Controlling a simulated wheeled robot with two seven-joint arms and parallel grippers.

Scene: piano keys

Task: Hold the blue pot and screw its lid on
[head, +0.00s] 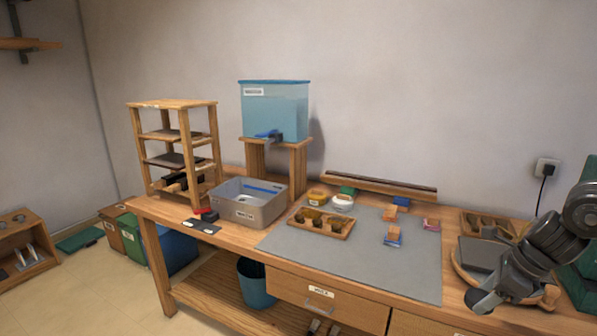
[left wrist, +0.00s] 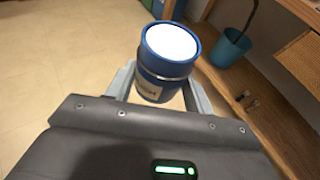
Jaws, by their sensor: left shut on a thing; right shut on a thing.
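The blue pot (left wrist: 162,73) shows in the left wrist view, with a pale label on its side and a bright white round top inside a blue rim. A thin silvery ring runs below the rim. I cannot tell whether the white top is a lid. My left gripper (left wrist: 160,88) is shut on the pot, one finger on each side. Neither it nor the pot shows in the head view. My right gripper (head: 481,299) is at the lower right of the head view, over the bench's front right. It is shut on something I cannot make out. No separate lid is identifiable.
The bench carries a grey mat (head: 420,280) with small blocks, a wooden tray (head: 321,222), a grey bin (head: 249,203) and a water tank (head: 274,108) on a stand. A round wooden board (head: 463,277) lies by my right gripper. A blue bucket (head: 256,286) stands below.

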